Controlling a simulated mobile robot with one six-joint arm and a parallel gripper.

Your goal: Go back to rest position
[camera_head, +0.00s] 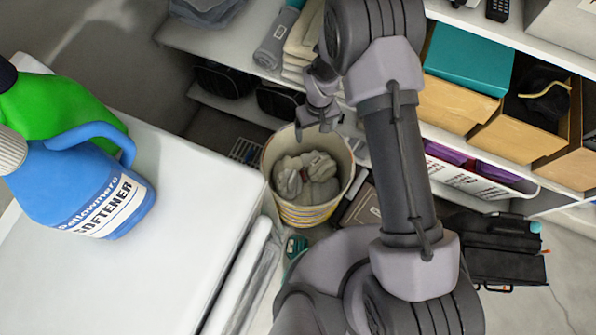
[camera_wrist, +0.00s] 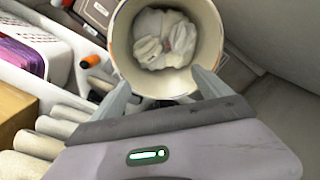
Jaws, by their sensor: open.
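My gripper (camera_head: 318,112) is raised above a round bin in the head view, beside the shelving. In the wrist view my gripper (camera_wrist: 163,92) has its two fingers spread apart with nothing between them. The bin (camera_head: 270,160) has a pale rim and a striped lower part. Crumpled whitish-grey items lie inside it (camera_head: 306,178), and they also show in the wrist view (camera_wrist: 163,38). The bin's rim (camera_wrist: 117,50) lies just beyond the fingertips in that view; I cannot tell the exact gap. My arm crosses the middle of the head view.
A white surface (camera_head: 190,215) at left carries a blue softener bottle (camera_head: 85,190) and a green bottle (camera_head: 55,105). Shelving at right holds a teal box (camera_head: 468,58) and wooden boxes (camera_head: 515,138). Black cases (camera_head: 500,250) stand low at right. Folded towels (camera_head: 300,42) lie on the back shelf.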

